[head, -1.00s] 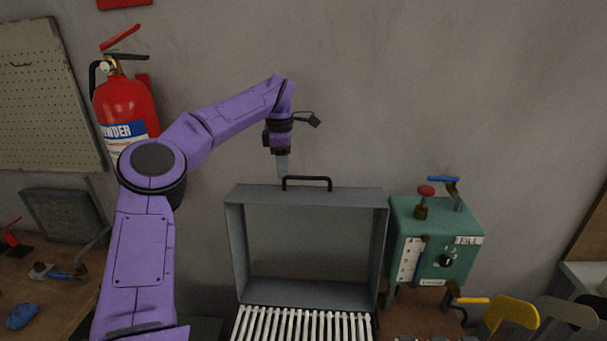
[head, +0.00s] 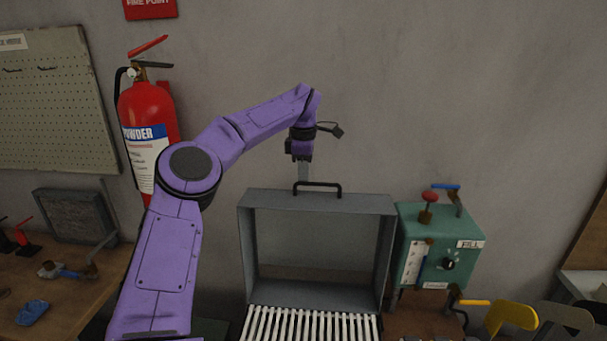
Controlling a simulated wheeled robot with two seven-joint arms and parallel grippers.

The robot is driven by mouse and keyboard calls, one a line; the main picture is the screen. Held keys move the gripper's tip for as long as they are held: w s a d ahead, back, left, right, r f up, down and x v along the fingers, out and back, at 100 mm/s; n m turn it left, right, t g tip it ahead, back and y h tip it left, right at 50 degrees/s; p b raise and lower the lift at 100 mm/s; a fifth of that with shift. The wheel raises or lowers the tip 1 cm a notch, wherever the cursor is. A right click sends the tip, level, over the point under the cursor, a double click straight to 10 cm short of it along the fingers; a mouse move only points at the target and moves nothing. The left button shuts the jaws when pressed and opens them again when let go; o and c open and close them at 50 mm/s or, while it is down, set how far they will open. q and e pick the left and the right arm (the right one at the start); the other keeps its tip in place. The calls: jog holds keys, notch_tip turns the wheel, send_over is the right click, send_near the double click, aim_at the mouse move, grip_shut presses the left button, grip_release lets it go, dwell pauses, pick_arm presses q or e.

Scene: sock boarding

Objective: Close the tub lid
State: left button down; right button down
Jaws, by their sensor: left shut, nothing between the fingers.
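The tub lid (head: 317,203) is a grey, box-like frame standing raised and upright at the back of the tub. A dark handle (head: 318,184) sits on its top edge. Below it, the tub's white slatted top (head: 310,325) shows at the bottom edge of the picture; the tub's front is cut off. My left gripper (head: 304,176) points down, shut and empty, just above or behind the lid's top edge near the left end of the handle. I cannot tell whether it touches the lid. My right gripper is out of view.
A green control box (head: 465,262) with a red knob and a blue-handled valve stands right of the lid. A wooden bench (head: 65,290) with a blue cloth-like item (head: 32,312) is at left. A red fire extinguisher (head: 150,115) hangs on the wall behind my left arm.

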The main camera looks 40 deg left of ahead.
pick_arm(q)
jog(key=shift+w+f, duration=0.2)
jog(key=shift+w, duration=0.2)
jog(key=shift+w+a+f, duration=0.15)
jog(key=shift+w+f, duration=0.05)
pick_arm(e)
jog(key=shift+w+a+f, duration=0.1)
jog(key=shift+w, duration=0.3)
pick_arm(q)
jog(key=c, duration=1.8)
grip_release()
jog(key=shift+r, duration=0.1)
jog(key=o, duration=0.6)
jog(key=shift+o, duration=0.2)
